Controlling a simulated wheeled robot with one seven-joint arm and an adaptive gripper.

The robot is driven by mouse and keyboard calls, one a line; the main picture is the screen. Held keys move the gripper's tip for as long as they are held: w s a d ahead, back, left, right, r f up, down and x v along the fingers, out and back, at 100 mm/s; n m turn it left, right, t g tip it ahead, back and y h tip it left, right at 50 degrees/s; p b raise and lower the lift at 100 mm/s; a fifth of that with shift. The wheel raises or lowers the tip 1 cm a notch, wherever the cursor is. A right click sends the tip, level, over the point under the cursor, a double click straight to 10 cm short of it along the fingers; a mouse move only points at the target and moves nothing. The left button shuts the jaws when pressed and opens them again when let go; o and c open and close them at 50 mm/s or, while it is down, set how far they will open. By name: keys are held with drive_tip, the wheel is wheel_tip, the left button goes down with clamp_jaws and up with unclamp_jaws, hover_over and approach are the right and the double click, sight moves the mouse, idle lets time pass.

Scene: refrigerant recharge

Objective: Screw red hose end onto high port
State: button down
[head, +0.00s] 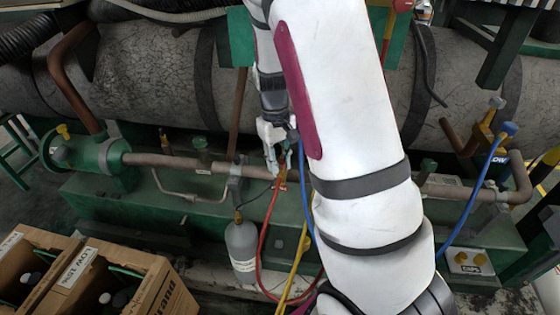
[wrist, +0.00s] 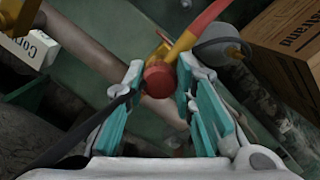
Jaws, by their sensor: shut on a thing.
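My gripper (head: 277,160) points down in front of the pipe in the head view. In the wrist view its teal-padded fingers (wrist: 157,82) are closed on the red hose end (wrist: 160,76), whose round red cap faces the camera. An orange-yellow part of the fitting shows just above it. The red hose (head: 264,235) hangs from the gripper in a long curve; it also leaves toward the top right in the wrist view (wrist: 203,22). I cannot tell which fitting is the high port, or whether the hose end touches one; my arm hides part of the pipe.
A blue hose (head: 471,205) runs to a blue fitting (head: 509,129) at right. A yellow hose (head: 293,265) hangs beside the red one. A grey cylinder (head: 242,250) hangs below the pipe (head: 190,164). Cardboard boxes (head: 150,295) stand at lower left.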

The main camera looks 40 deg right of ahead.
drive_tip(key=m+p, duration=0.1)
drive_tip(key=m, duration=0.2)
drive_tip(key=c, duration=1.2)
unclamp_jaws()
drive_tip(key=shift+f, duration=0.1)
drive_tip(key=shift+c, duration=0.2)
drive_tip(key=shift+r+p, duration=2.05)
drive_tip(key=shift+r, duration=0.3)
drive_tip(key=shift+d, duration=0.1)
